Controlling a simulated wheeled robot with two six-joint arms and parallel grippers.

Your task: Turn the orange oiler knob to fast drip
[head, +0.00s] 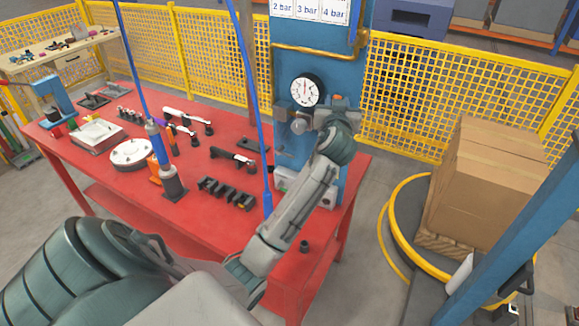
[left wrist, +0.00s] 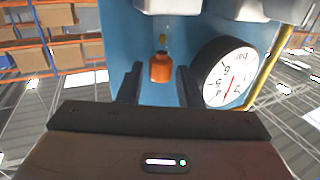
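My left gripper (left wrist: 159,82) is open, with one dark finger on each side of the knob and gaps visible between fingers and knob. My right gripper is not in view.
The white gauge (left wrist: 228,75) is close to the right finger, with a yellow pipe (left wrist: 268,55) beyond it. The red table (head: 110,190) holds several tools and parts. A cardboard box (head: 485,185) stands at the right. Yellow mesh fencing (head: 410,100) runs behind.

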